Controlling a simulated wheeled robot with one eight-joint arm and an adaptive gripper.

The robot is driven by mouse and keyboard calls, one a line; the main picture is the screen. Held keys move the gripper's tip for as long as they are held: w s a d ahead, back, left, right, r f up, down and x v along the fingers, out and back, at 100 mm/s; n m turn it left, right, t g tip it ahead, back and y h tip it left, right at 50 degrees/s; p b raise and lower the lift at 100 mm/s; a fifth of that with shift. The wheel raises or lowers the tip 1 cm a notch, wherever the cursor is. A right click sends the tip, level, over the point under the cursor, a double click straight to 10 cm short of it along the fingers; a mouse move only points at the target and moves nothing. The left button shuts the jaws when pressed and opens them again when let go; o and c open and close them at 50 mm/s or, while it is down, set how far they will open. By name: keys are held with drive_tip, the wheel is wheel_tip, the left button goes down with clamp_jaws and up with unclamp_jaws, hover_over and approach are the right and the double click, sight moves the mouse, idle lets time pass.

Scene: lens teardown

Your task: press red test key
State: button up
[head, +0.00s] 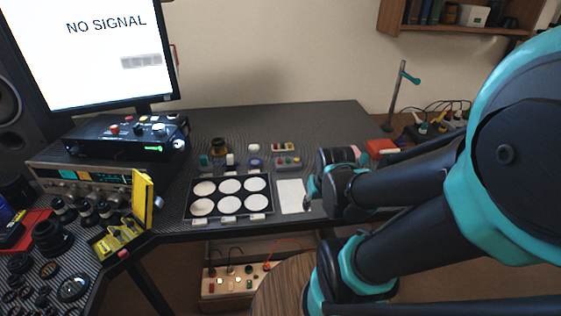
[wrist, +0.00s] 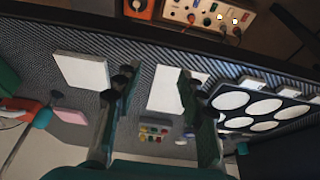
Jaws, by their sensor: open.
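A small grey key box (head: 288,162) with coloured keys, red among them, sits on the table behind the white sheet. In the wrist view the key box (wrist: 154,131) shows red, yellow and green keys between my finger shafts, below the white sheet (wrist: 172,88) in the picture. My gripper (head: 312,190) is open and empty near the right edge of the sheet in the head view. In the wrist view the fingertips of my gripper (wrist: 157,82) are spread over the sheet area, apart from the keys.
A black tray with white discs (head: 187,213) lies left of the sheet. A small rack with coloured pieces (head: 283,147) stands behind the key box. A lens barrel (head: 330,157) stands to the right. A lower panel (head: 208,286) with buttons and cables sits below the table edge.

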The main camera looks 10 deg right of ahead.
clamp_jaws()
idle(1.2)
